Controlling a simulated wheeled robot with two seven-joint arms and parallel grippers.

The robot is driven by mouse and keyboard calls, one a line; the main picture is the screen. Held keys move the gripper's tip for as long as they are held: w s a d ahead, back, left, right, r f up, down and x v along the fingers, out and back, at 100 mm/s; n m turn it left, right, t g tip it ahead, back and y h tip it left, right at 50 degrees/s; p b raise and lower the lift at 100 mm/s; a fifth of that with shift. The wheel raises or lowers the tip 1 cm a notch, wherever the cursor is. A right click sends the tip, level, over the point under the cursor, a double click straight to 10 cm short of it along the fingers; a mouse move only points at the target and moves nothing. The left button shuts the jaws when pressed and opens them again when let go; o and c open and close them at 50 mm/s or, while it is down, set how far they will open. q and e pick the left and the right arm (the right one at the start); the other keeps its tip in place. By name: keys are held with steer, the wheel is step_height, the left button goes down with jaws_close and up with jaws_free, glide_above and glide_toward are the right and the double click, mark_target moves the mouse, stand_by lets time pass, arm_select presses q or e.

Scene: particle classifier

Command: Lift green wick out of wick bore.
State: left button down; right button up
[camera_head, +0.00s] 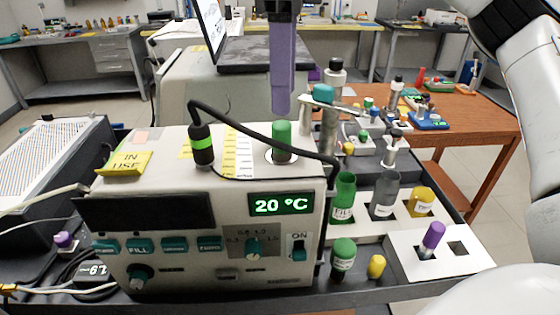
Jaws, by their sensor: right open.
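The green wick (282,136) stands upright in the wick bore (281,156) on top of the light grey particle classifier (232,178). Only its upper part shows; its lower part is hidden in the bore. My right gripper (282,105) points straight down above the wick, with a purple finger seen edge-on. It is open, and its tip appears a little above the wick, apart from it. The second finger cannot be told apart from this side. My left gripper is not in view.
A black cable with a green-banded plug (202,145) rises left of the bore and loops past its front. A teal-topped metal post (324,105) stands close on the right. A tray (465,262) with bottles and a purple-capped vial (432,238) lies at right.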

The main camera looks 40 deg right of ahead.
mark_target(281, 123)
steer(key=f, duration=0.6)
steer(key=shift+s+a+f+p, duration=0.1)
steer(key=shift+a+f+p, duration=0.15)
steer(key=shift+a+p, duration=0.05)
jaws_close()
